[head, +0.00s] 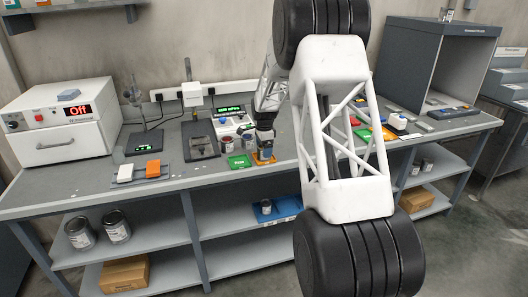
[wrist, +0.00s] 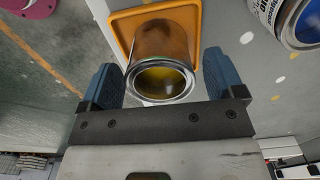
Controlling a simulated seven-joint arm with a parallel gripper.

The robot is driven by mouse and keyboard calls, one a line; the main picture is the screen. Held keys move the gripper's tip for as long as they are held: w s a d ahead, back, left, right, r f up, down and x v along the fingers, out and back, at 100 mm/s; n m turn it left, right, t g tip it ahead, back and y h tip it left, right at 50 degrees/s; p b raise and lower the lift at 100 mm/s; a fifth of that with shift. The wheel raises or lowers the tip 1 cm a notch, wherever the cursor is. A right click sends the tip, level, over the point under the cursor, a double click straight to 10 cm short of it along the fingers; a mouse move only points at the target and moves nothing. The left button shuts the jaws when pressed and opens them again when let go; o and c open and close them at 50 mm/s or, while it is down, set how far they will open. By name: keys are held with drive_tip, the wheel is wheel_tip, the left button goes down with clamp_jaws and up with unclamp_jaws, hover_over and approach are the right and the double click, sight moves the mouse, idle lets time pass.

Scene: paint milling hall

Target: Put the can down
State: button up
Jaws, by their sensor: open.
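In the wrist view, an open metal can (wrist: 166,42) with a copper-brown side and yellow contents stands on an orange tray (wrist: 124,24). My gripper (wrist: 160,65) is open, with one blue finger on each side of the can. In the head view, my gripper (head: 265,142) is low over the orange tray (head: 260,164) on the bench, and the can is mostly hidden there.
A white oven (head: 61,122) stands at the bench's left end.

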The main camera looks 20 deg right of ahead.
wheel_tip(320, 180, up, 10)
drive_tip(key=shift+r, duration=0.15)
idle(0.3)
idle(0.4)
drive_tip(key=shift+r, duration=0.1)
drive_tip(key=s+a+r+n, duration=0.3)
drive_tip(key=s+r, duration=0.2)
drive_tip(key=s, duration=0.5)
drive_tip(key=s+a+r+n+t, duration=0.1)
drive_tip(key=s+a+r+n, duration=0.25)
drive_tip(key=s, duration=0.65)
drive_tip(key=s+a+r+n, duration=0.2)
drive_tip(key=s+r, duration=0.4)
drive_tip(key=s, duration=0.4)
drive_tip(key=s+a+f+n, duration=0.1)
drive_tip(key=s+n, duration=0.2)
drive_tip(key=s, duration=0.7)
drive_tip(key=s+a+f+n+t, duration=0.1)
drive_tip(key=s+a+f+n, duration=0.1)
drive_tip(key=s, duration=0.9)
drive_tip(key=s+a+f+n, duration=0.1)
drive_tip(key=s+n, duration=0.3)
drive_tip(key=s, duration=0.6)
drive_tip(key=shift+s+a+f+t, duration=0.3)
drive_tip(key=shift+s+f, duration=0.05)
drive_tip(key=shift+f, duration=0.25)
